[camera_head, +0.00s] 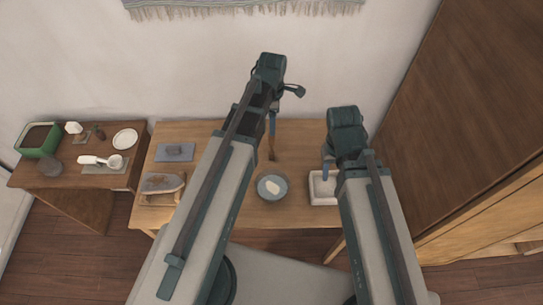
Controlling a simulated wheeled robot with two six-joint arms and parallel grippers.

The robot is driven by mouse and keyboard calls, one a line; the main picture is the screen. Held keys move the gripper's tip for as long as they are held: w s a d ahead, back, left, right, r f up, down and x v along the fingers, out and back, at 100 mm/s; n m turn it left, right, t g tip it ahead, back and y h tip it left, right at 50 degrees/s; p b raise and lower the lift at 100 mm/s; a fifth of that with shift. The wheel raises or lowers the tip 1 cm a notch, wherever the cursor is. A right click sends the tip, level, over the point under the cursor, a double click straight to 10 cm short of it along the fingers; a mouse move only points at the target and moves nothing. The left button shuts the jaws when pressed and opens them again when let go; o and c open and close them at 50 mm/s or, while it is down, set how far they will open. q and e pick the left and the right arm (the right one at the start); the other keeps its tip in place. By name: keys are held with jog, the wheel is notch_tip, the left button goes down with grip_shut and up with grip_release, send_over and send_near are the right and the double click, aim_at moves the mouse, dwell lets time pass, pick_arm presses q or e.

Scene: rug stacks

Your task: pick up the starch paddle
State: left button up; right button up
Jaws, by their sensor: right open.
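A thin brown wooden piece (272,150), which looks like the starch paddle, shows on the middle of the light wooden table (300,140), behind a grey bowl (262,195) with something white in it. My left gripper (272,124) is right above the upper end of the brown piece; I cannot tell whether it touches it or is shut. My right gripper (326,170) is open over a white tray (318,200) at the table's right part. The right forearm hides part of the tray.
A grey-blue block (175,152) and an iron-like object (162,184) on a wooden board sit on the table's left. A darker side table (60,172) holds a green box (38,140), a white plate (125,138) and a white cup (115,162). A tall brown cabinet (470,120) stands right.

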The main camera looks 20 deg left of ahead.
aim_at(272, 147)
pick_arm(q)
jog(key=shift+f+b, duration=1.1)
jog(key=shift+f, duration=0.55)
pick_arm(e)
jog(key=shift+f, duration=1.65)
jog(key=shift+f, duration=0.1)
pick_arm(q)
notch_tip(272, 147, down, 5)
jog(key=b, duration=0.5)
jog(key=shift+a+f, duration=0.1)
jog(key=shift+f, duration=0.05)
pick_arm(e)
notch_tip(272, 147, down, 5)
jog(key=shift+f, duration=0.1)
pick_arm(q)
grip_shut()
